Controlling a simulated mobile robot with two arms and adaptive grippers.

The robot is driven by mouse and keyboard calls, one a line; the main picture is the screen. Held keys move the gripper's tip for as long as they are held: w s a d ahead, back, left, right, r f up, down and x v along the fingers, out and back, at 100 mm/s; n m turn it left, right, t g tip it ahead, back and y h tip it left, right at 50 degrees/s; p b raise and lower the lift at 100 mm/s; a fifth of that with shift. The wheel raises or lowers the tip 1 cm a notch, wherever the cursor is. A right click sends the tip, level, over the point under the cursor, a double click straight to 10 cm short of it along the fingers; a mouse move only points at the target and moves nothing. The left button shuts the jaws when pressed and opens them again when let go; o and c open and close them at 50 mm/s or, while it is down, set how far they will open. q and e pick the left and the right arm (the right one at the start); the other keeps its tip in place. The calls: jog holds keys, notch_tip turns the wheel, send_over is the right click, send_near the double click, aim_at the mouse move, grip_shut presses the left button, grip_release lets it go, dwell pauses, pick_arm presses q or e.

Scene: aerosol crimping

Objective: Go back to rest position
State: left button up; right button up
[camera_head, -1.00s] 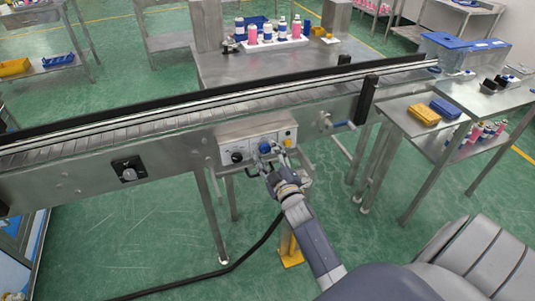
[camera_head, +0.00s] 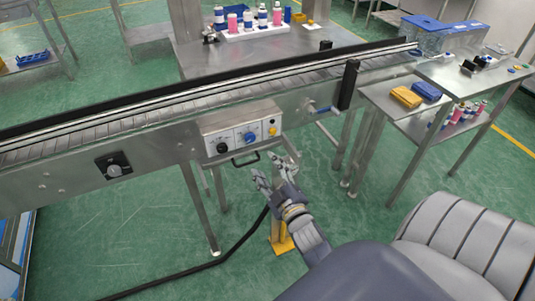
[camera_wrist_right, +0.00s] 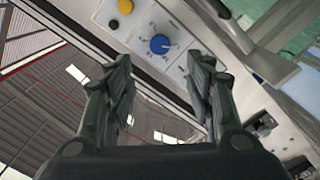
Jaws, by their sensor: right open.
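My right gripper (camera_head: 274,176) is open and empty in the head view. It is in front of and below the control box (camera_head: 242,132) on the conveyor's near side, apart from it. The box carries a blue knob (camera_head: 249,137), a black knob (camera_head: 222,148) and a yellow button (camera_head: 271,132). In the right wrist view, the open fingers of my right gripper (camera_wrist_right: 162,90) stand apart with nothing between them. The blue knob (camera_wrist_right: 159,44) shows beyond them, with the yellow button (camera_wrist_right: 125,6) at the top. My left gripper is not in view.
The conveyor (camera_head: 150,121) runs across the view. Behind it, a table (camera_head: 200,60) holds a white tray (camera_head: 262,32) of bottles. At right, a side table (camera_head: 385,99) holds yellow and blue boxes. Green floor (camera_head: 120,220) is open in front, with a black cable (camera_head: 185,270) on it.

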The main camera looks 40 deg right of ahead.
dwell(0.3)
